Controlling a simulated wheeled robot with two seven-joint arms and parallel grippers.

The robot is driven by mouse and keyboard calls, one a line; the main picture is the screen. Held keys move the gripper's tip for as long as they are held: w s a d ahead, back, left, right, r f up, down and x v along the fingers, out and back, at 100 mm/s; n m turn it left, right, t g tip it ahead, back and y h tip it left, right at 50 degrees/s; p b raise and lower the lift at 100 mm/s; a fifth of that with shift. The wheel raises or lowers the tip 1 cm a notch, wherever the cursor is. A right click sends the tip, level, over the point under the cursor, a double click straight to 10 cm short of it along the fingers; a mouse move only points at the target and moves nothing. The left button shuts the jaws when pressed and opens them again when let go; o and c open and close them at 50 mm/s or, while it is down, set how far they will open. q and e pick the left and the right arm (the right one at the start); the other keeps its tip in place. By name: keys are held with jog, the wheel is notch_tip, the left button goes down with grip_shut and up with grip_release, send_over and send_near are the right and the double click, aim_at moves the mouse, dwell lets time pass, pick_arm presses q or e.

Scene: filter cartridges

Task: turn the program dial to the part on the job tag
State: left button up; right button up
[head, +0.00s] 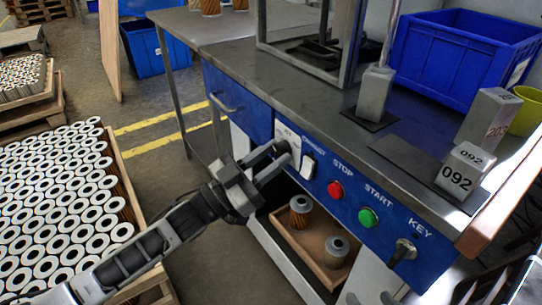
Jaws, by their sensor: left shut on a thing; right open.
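The program dial (283,147) sits on the blue control panel (322,178), at the left end of its row of controls. My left gripper (272,158) is shut on the dial; its fingers hide most of it, so its setting cannot be read. A grey block marked 092 (457,178) stands on a dark plate on the bench top. A taller grey block marked with a red 203 (490,118) stands behind it. I cannot tell which is the job tag. At the bottom edge, the tips of my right gripper (370,299) show apart and empty, below the panel.
The panel also has a white rocker switch (308,167), red STOP (335,189) and green START (368,217) buttons and a key switch (403,251). A tray (296,246) with two cartridges lies below. A blue bin (465,55) and a metal frame stand on the bench.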

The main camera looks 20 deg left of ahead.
pick_arm(q)
jog(key=m+g, duration=0.1)
jog(key=m, duration=0.1)
jog(key=m+h+p, duration=0.1)
jog(key=m, duration=0.1)
jog(key=shift+w+a+r+g, duration=0.1)
jog(key=shift+g, duration=0.3)
jog(key=m+g+h, duration=0.1)
jog(key=m, duration=0.2)
jog(key=m+g+p, duration=0.1)
jog(key=m, duration=0.1)
jog(key=m+g, duration=0.1)
jog(key=m, duration=0.1)
jog(key=shift+w+a+r+p, duration=0.1)
jog(key=shift+a+r+p, duration=0.1)
jog(key=shift+p, duration=0.15)
jog(key=shift+m+g+p, duration=0.35)
jog(key=shift+m+g, duration=0.15)
jog(key=shift+m, duration=1.2)
jog(key=shift+g, duration=0.3)
pick_arm(e)
jog(key=shift+s+d+f+g+h, duration=0.2)
jog(key=shift+d+f+g+h, duration=0.1)
jog(key=shift+f+g, duration=0.3)
jog(key=shift+s+d+f+g+h, duration=0.15)
jog(key=shift+d+f+g+h, duration=0.1)
jog(key=shift+f+g, duration=0.35)
jog(key=shift+f, duration=0.1)
